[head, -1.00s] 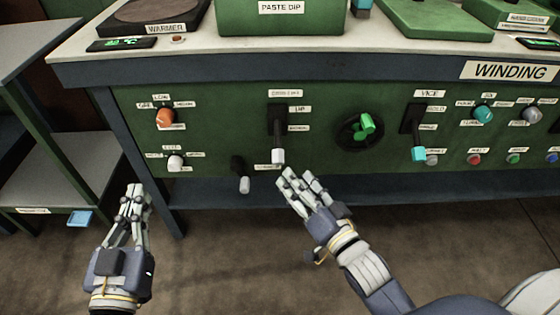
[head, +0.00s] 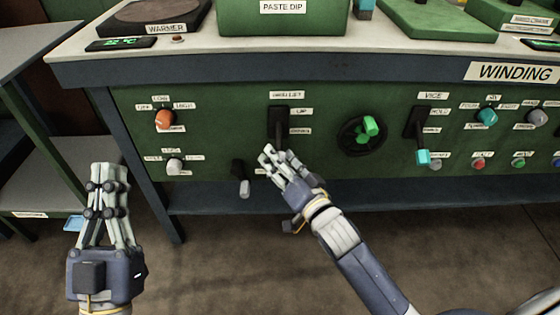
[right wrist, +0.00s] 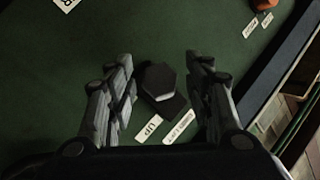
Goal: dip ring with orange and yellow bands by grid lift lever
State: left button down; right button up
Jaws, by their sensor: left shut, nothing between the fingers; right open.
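The grid lift lever (head: 280,121) is on the green front panel, below its "GRID LIFT" label. My left gripper (head: 108,172) is shut and empty, low at the left, away from the panel. The green paste dip box (head: 282,22) stands on the bench top. No banded ring shows.
A dark lever with a pale tip (head: 243,186) sticks out low, left of my right gripper. An orange knob (head: 165,119) is at the left. The bench edge (head: 320,68) overhangs the panel.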

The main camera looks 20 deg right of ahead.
grip_shut()
